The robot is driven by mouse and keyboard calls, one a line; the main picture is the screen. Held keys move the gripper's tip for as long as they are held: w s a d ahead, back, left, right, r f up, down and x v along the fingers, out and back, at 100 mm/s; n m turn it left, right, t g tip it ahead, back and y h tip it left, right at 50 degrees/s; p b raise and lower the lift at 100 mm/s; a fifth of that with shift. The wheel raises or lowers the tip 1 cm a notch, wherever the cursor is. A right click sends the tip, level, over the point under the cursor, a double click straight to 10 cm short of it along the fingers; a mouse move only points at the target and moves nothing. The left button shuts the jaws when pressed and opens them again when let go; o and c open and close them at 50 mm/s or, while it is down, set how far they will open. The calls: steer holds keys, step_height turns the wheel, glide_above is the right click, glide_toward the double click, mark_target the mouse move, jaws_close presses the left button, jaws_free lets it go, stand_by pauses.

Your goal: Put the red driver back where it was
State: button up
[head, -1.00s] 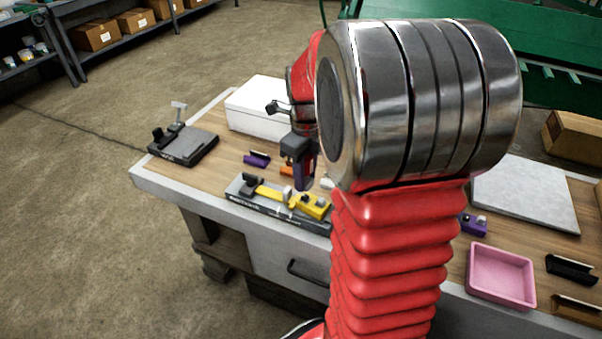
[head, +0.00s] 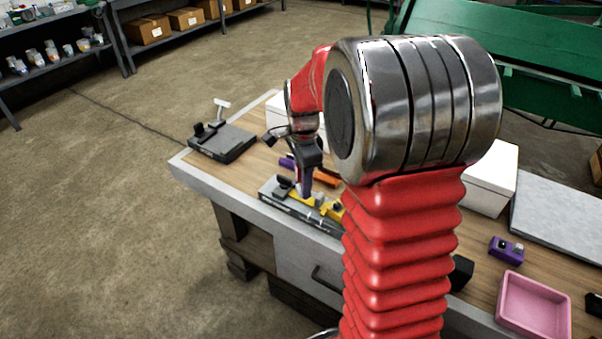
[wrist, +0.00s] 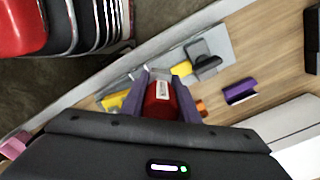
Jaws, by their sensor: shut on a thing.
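In the wrist view my gripper (wrist: 160,80) has its purple fingers shut on the red driver (wrist: 160,95), which shows a white label. The driver cannot be made out there. The yellow tool shows on both sides of the fingers in the wrist view (wrist: 113,101). A dark upright block (wrist: 206,64) stands at the rack's end. Whether the driver touches the rack cannot be told.
A dark stand (head: 222,142) is at the bench's left end. A purple piece (head: 286,162) and an orange piece (head: 325,178) lie behind the rack. A purple block (head: 507,249), pink tray (head: 500,315), white box (head: 489,180) and grey slab (head: 562,222) are to the right.

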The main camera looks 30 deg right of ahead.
steer(key=w+a+f+n, duration=0.2)
steer(key=w+a+n, duration=0.1)
steer(key=a+n, duration=0.4)
steer(key=w+a+f+n, duration=0.2)
steer(key=w+a+n, duration=0.2)
steer(key=n, duration=0.8)
steer(key=a, duration=0.2)
steer(key=shift+a+f, duration=0.25)
steer(key=shift+a, duration=0.15)
